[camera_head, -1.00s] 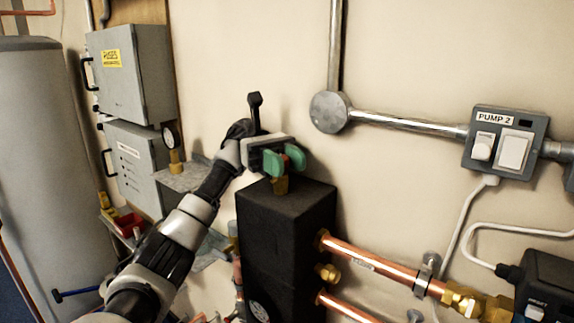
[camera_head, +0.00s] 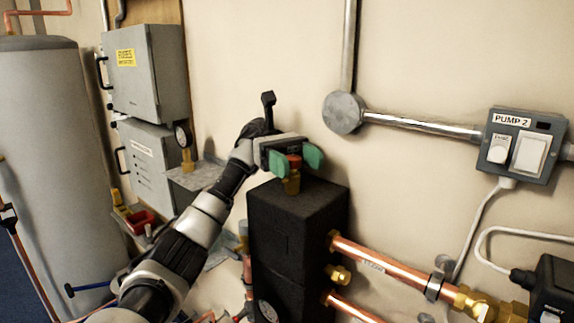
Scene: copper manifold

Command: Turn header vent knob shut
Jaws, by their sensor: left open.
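The header vent knob (camera_head: 294,160) is a small red-orange cap on a brass vent body (camera_head: 292,183). The vent stands upright on top of the black insulated header block (camera_head: 293,225). My left gripper (camera_head: 296,161) has its two green fingers apart, one on each side of the knob. It is open, and I cannot tell whether either finger touches the knob. My left arm reaches in from the lower left. My right gripper is not in view.
Copper pipes (camera_head: 385,263) with brass fittings leave the block to the right. A metal conduit (camera_head: 420,124) runs along the wall to the PUMP 2 switch box (camera_head: 523,145). Grey cabinets (camera_head: 147,70) hang at the left.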

